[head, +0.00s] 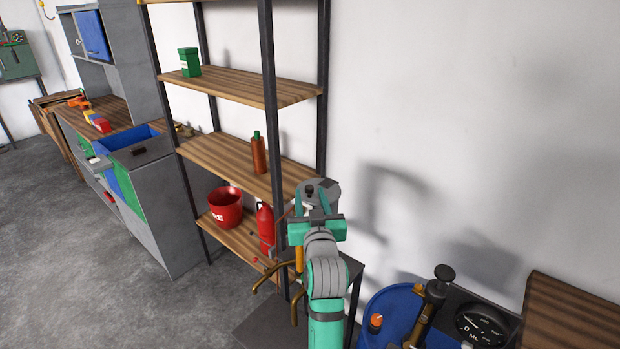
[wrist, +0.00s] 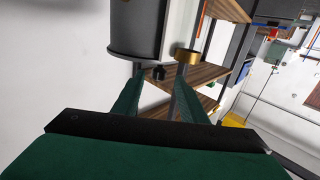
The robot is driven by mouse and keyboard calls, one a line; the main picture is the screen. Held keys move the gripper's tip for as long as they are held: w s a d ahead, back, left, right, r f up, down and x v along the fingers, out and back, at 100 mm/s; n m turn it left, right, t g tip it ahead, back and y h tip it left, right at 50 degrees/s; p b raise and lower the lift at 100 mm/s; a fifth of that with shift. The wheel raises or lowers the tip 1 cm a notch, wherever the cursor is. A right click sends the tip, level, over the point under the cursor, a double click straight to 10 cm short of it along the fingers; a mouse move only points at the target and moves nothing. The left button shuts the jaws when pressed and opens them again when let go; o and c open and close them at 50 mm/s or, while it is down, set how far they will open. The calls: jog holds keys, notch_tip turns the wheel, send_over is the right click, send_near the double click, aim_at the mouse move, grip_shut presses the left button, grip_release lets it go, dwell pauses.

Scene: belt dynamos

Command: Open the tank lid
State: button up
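A grey round tank with a flat top (head: 325,187) stands beside the shelf, partly hidden behind my gripper. A small black knob shows on it between my fingers. In the head view my gripper (head: 314,195) reaches the tank. I cannot tell whether the fingers touch it.
A blue barrel (head: 380,310) and a gauge (head: 483,325) are at the lower right. Floor at left is open.

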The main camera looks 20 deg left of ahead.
aim_at(310, 186)
jog(key=x, duration=0.7)
jog(key=shift+w+d, duration=0.1)
jog(key=shift+d, duration=0.1)
jog(key=shift+w+a, duration=0.45)
grip_shut()
